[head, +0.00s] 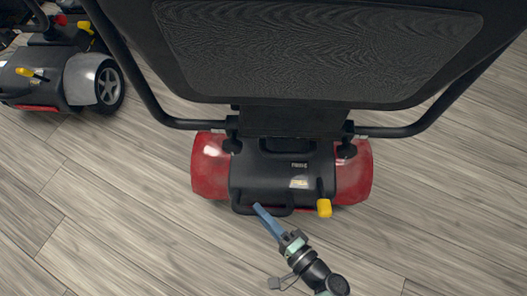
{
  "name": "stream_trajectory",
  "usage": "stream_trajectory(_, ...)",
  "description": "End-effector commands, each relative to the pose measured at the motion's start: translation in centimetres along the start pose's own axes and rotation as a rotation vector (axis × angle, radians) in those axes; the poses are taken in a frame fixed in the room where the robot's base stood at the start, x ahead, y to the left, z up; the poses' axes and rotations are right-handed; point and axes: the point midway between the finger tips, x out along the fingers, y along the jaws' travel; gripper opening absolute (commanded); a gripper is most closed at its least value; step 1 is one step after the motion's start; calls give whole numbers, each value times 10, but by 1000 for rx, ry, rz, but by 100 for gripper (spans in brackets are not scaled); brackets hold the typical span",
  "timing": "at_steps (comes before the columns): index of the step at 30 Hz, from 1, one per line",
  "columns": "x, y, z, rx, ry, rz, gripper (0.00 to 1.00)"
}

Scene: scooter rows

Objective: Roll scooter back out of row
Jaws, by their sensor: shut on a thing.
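A scooter with red rear fenders and a black rear body (270,175) stands in the middle of the head view. Its large dark seat back (320,50) fills the top and hides its front. A black bar handle (285,207) loops out at the rear of the body. A yellow lever (324,208) sits to the right of this handle. My gripper (260,210) reaches in from below, with its blue fingers at the left part of the handle. It is shut on the handle; the exact contact is small in view.
Another scooter (70,75) with silver-grey fenders and yellow levers stands at the upper left, apart from the red one. The grey wood-plank floor (130,230) is bare around the rear of the red scooter and to its right.

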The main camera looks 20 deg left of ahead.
Motion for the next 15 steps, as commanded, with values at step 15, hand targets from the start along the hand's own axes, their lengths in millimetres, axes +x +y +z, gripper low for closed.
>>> stream_trajectory(15, -36, 15, 39, 8, -6, 11, 0)
